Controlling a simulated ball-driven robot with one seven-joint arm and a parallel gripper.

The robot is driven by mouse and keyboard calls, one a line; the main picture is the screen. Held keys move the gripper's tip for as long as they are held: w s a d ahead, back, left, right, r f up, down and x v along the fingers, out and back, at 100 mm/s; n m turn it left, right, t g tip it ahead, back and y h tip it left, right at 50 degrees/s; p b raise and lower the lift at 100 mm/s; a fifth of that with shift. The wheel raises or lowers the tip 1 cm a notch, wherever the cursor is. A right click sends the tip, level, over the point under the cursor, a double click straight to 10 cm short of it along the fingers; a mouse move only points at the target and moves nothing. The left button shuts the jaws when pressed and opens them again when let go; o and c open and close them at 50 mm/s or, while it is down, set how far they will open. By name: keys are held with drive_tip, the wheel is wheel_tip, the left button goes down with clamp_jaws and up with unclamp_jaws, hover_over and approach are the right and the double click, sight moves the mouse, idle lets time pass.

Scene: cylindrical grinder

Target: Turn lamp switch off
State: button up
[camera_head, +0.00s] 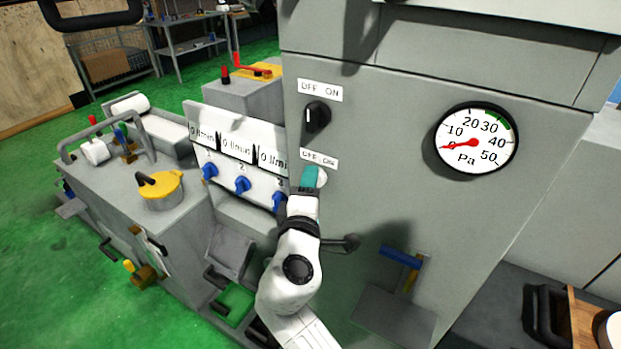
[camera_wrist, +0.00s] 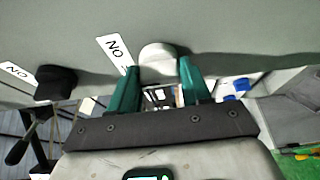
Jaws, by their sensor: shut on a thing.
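A white switch knob (camera_wrist: 158,57) sits on the grey machine panel below a small OFF ON label (camera_head: 319,159). In the wrist view it is between the two teal fingers of my gripper (camera_wrist: 159,78), which is shut on it. In the head view my gripper (camera_head: 310,180) is at the panel and covers most of the white knob (camera_head: 321,177). A black rotary knob (camera_head: 316,116) is above it under its own OFF ON label (camera_head: 320,91); it also shows in the wrist view (camera_wrist: 55,82). Neither view shows which switch is named for the lamp.
A round Pa gauge (camera_head: 476,141) is to the right, its needle near the low end. Several blue valve knobs (camera_head: 242,185) are on a panel close left of my arm. A blue-handled lever (camera_head: 400,257) and a dark ball-ended lever (camera_head: 347,243) stand at lower right.

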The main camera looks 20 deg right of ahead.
drive_tip(key=shift+f, duration=0.1)
idle(0.3)
drive_tip(key=o, duration=1)
drive_tip(key=shift+a, duration=0.1)
drive_tip(key=b+v, duration=0.2)
drive_tip(key=v, duration=0.8)
drive_tip(key=shift+s+a+b, duration=0.15)
drive_tip(key=shift+s+b, duration=0.2)
